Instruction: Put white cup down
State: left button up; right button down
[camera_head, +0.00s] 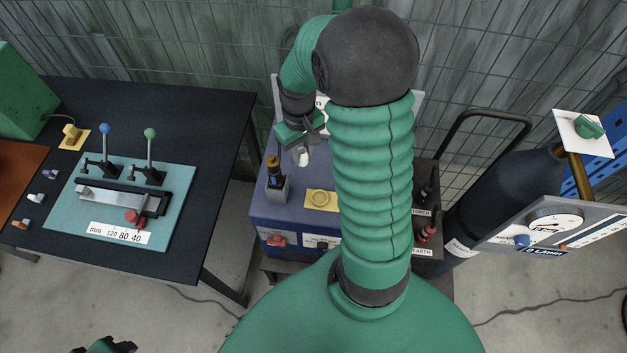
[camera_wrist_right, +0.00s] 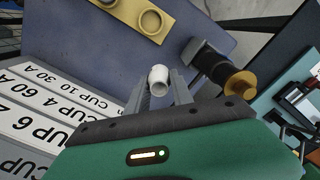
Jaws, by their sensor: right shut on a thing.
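The small white cup (camera_head: 301,156) is held at the tips of my right gripper (camera_head: 303,138), in front of the upper left of the blue machine box. In the right wrist view the cup (camera_wrist_right: 158,79) sits between the two grey fingers (camera_wrist_right: 160,90), which are shut on it. A yellow plate with a raised ring (camera_head: 320,199) lies on the box, below and right of the cup in the head view; the ring (camera_wrist_right: 150,22) is empty. Part of my left gripper (camera_head: 105,346) shows at the bottom left edge; its fingers cannot be made out.
A dark post with a gold-brown top (camera_head: 275,172) stands on the box left of the yellow plate; it is close right of my fingers in the wrist view (camera_wrist_right: 238,84). White cup-label panels (camera_wrist_right: 60,100) lie left. A black table (camera_head: 200,110) holds a lever fixture. My right arm hides the box's middle.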

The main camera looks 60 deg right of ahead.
aim_at(302, 179)
jog(key=shift+w+f, duration=0.2)
jog(key=shift+w, duration=0.1)
jog(key=f, duration=0.9)
jog(key=shift+s, duration=0.3)
jog(key=shift+w+f, duration=0.15)
jog(key=shift+f, duration=0.15)
pick_arm(q)
jog(key=shift+r, duration=0.3)
pick_arm(e)
jog(key=shift+r, duration=0.1)
jog(key=c, duration=1.5)
grip_release()
pick_arm(q)
jog(key=shift+f, duration=0.1)
pick_arm(e)
jog(key=o, duration=0.4)
